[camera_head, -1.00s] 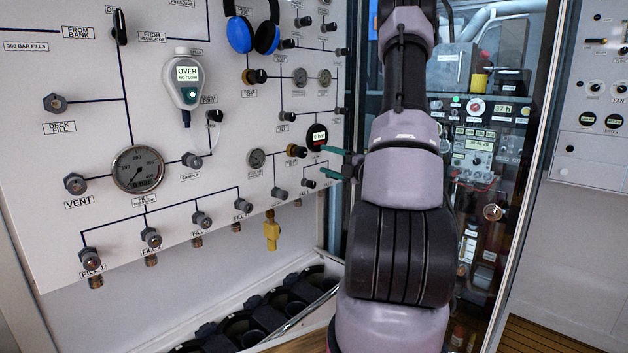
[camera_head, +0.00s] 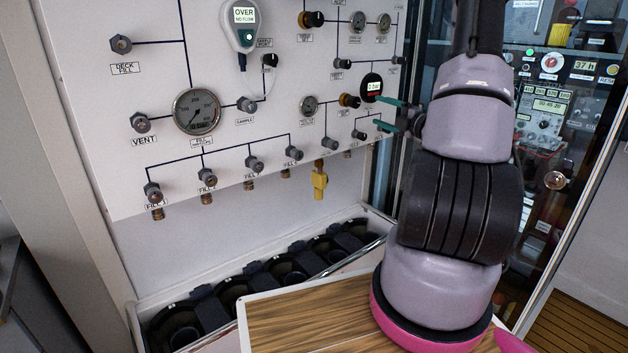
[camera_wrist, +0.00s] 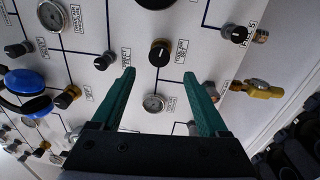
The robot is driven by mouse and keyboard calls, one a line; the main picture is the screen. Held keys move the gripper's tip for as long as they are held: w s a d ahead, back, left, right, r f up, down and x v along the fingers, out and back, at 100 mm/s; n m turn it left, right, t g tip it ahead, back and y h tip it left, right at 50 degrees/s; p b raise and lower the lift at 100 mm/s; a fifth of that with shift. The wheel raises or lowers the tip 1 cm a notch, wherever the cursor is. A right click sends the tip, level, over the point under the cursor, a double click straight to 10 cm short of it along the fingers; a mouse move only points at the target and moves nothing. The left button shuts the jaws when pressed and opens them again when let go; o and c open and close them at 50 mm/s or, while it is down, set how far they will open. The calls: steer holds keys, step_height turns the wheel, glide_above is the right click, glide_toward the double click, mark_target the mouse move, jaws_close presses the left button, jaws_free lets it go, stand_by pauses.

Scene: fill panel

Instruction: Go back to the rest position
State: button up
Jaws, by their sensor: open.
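My gripper (camera_head: 384,113) is in front of the right side of the white fill panel (camera_head: 90,95), near the round black gauge reading 0 bar (camera_head: 371,87). In the wrist view my gripper (camera_wrist: 158,75) shows two green fingers spread apart with nothing between them. Beyond the fingers are a black and brass knob (camera_wrist: 160,52) and a small round gauge (camera_wrist: 153,103) on the panel. My arm rises from its pink-ringed base at the right and hides part of the panel's right edge. I cannot tell the exact gap between the fingertips and the panel.
A yellow fitting (camera_head: 320,180) hangs below the panel. Under it is a trough (camera_head: 137,318) with several black round holders. A wood-topped surface (camera_head: 300,318) lies in front. A glass-fronted cabinet (camera_head: 555,180) of instruments stands behind my arm. Blue ear defenders (camera_wrist: 25,82) hang on the panel.

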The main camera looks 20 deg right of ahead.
steer(key=s+a+r+n+g+y, duration=0.2)
steer(key=s+a+r+n+g, duration=0.15)
steer(key=a+n, duration=0.4)
steer(key=s+a+r+n+g+y, duration=0.2)
steer(key=s+a+r+n+g, duration=0.15)
steer(key=a+n, duration=0.4)
steer(key=s+a+r+n+g+y, duration=0.2)
steer(key=s+a+n+g, duration=0.25)
steer(key=a+n, duration=0.3)
steer(key=s+r+n+h, duration=0.2)
steer(key=s+n+h, duration=0.3)
steer(key=n, duration=0.5)
steer(key=s+r+n+h, duration=0.3)
steer(key=s+n+h, duration=0.1)
steer(key=s+n, duration=0.5)
steer(key=shift+s+a+r+n+h, duration=0.2)
steer(key=shift+a+r+n+h, duration=0.15)
steer(key=shift+n, duration=0.8)
steer(key=shift+o, duration=0.3)
steer(key=shift+s+d+r+n+t, duration=0.1)
steer(key=shift+d+r+n+t, duration=0.2)
steer(key=shift+n, duration=0.2)
steer(key=o, duration=0.3)
steer(key=shift+s+r+h, duration=0.1)
steer(key=shift+h, duration=0.25)
steer(key=shift+d+n+t, duration=0.1)
steer(key=shift+n+t, duration=0.15)
steer(key=shift+n, duration=0.05)
